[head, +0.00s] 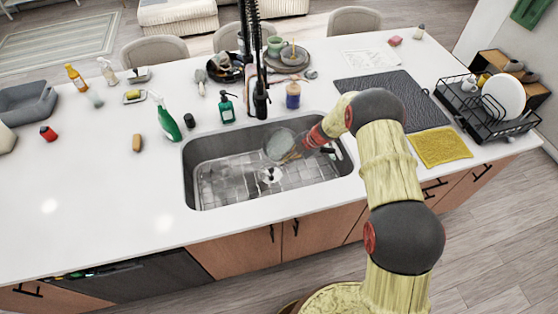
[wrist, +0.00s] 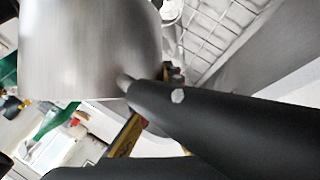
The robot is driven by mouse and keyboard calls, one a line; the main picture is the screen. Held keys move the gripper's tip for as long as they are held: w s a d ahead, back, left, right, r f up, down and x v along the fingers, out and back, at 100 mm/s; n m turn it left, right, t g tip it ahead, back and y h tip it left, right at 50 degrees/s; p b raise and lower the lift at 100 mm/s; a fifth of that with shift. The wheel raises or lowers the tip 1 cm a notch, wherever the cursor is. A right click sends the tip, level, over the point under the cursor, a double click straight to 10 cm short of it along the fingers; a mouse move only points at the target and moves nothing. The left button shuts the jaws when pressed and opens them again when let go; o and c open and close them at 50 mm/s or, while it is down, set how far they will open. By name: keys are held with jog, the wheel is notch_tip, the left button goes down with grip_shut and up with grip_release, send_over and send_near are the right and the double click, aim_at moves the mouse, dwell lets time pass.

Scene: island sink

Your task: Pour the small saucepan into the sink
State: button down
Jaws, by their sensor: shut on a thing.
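The small saucepan (head: 279,146) is over the sink, its metal body tilted with the round opening or base facing the head camera; I cannot tell which. In the wrist view its brushed metal side (wrist: 85,45) fills the upper left, and its black handle (wrist: 225,120) runs to the lower right. My gripper (head: 300,153) is shut on the saucepan's handle. One yellow-edged finger shows in the wrist view (wrist: 128,135). The sink (head: 222,178) is a steel basin with a wire grid and a drain. The saucepan's inside and any contents are hidden or too small to tell.
A black faucet (head: 260,75) stands behind the sink. A green spray bottle (head: 166,120) and a soap bottle (head: 226,107) stand at its left and back. A dark drying mat (head: 385,95), yellow cloth (head: 440,147) and dish rack (head: 480,115) lie right. The front left counter is clear.

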jog(key=shift+w+d+h, duration=0.1)
jog(key=shift+d+h, duration=0.2)
jog(key=shift+d, duration=0.1)
jog(key=shift+w+d+f+n+t, duration=0.3)
jog(key=shift+w+d+n+t, duration=0.2)
jog(key=shift+n, duration=0.1)
jog(key=shift+s+a+r+t+h, duration=0.1)
jog(key=shift+s+a+t+h, duration=0.05)
jog(key=shift+a+t+h, duration=0.15)
jog(key=shift+d+b, duration=0.1)
jog(key=shift+b, duration=0.4)
jog(key=shift+b, duration=0.45)
jog(key=shift+t+b, duration=0.3)
jog(key=shift+b, duration=0.75)
jog(key=shift+n+h+b, duration=0.3)
jog(key=shift+b, duration=0.7)
jog(key=t+b, duration=0.1)
jog(key=b, duration=0.4)
jog(key=t+h+b, duration=0.1)
jog(key=b, duration=0.4)
jog(key=s+n+t+b, duration=0.1)
jog(key=b, duration=0.5)
jog(key=shift+a+r+t+h, duration=0.2)
jog(key=shift+a+t+h, duration=0.1)
jog(key=shift+t, duration=0.1)
jog(key=shift+b, duration=0.4)
